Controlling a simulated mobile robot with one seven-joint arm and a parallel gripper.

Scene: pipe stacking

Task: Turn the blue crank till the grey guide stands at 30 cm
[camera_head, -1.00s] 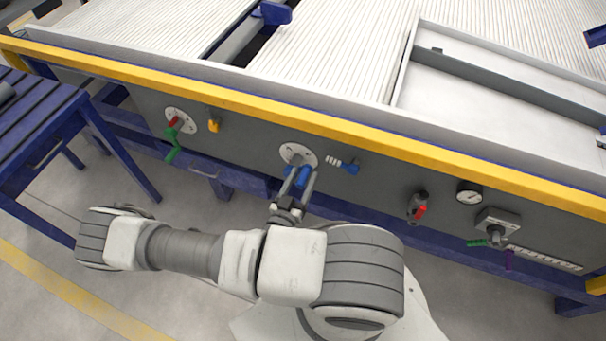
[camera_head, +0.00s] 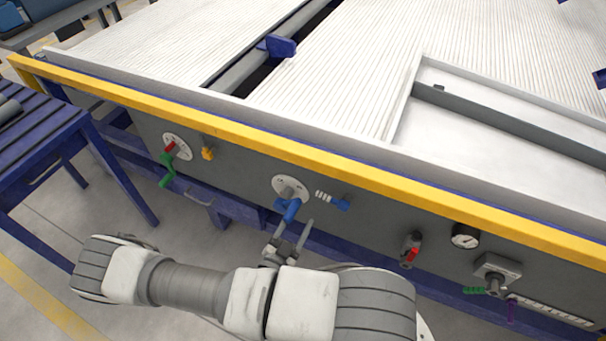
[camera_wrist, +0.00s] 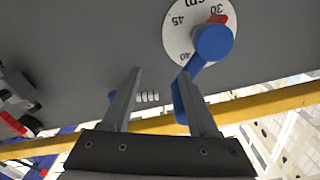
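The blue crank (camera_head: 290,208) sits on a white round dial (camera_head: 276,185) on the grey front panel. Its hub (camera_wrist: 212,42) shows in the wrist view over the dial (camera_wrist: 176,42), whose figures are upside down. A red mark (camera_wrist: 218,19) lies close to the figure 30. My gripper (camera_head: 294,228) is open, just below the crank in the head view. In the wrist view its fingers (camera_wrist: 160,82) are apart; the blue handle is partly hidden behind the right finger, and I cannot tell whether they touch. I cannot tell which grey bar is the guide.
A blue knob with a striped stub (camera_head: 333,200) is right of the dial. A yellow rail (camera_head: 350,178) runs above.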

